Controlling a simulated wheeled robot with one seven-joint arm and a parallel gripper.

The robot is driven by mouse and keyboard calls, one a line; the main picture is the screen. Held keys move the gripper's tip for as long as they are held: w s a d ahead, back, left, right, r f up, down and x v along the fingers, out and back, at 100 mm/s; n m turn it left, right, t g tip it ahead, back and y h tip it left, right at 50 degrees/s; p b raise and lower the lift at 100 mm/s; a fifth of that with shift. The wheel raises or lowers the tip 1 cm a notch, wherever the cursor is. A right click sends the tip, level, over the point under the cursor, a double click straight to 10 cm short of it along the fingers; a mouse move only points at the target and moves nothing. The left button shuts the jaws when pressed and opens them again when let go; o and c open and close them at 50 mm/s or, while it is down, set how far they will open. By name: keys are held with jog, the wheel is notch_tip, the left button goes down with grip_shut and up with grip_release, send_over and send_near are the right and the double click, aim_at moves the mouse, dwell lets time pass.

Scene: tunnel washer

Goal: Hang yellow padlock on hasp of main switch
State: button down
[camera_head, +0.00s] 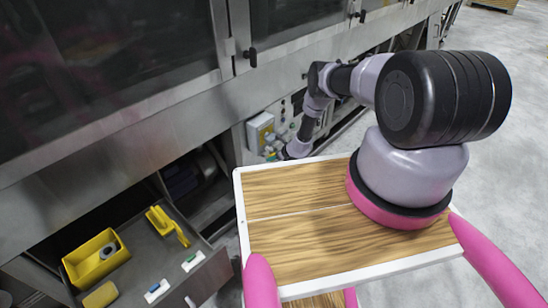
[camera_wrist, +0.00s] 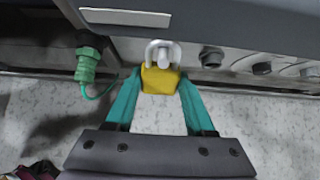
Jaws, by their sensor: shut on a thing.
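In the wrist view, my gripper (camera_wrist: 160,98) has its two teal fingers closed on the sides of the yellow padlock (camera_wrist: 161,81). The padlock's pale shackle (camera_wrist: 151,52) points toward the panel and shows around or in front of a light grey round-ended part, perhaps the hasp (camera_wrist: 163,66). I cannot tell whether the shackle passes through it. In the head view, my arm reaches down to a control box (camera_head: 261,131) on the machine's side; the fingers and padlock are too small there to make out clearly.
A green connector (camera_wrist: 87,64) with a thin green cable sits left of the padlock. Dark round knobs (camera_wrist: 211,57) sit to its right. In the head view, an open drawer (camera_head: 205,277) at lower left holds a yellow bin (camera_head: 84,275) and other yellow items.

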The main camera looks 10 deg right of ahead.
jog(key=shift+c, duration=0.9)
grip_release()
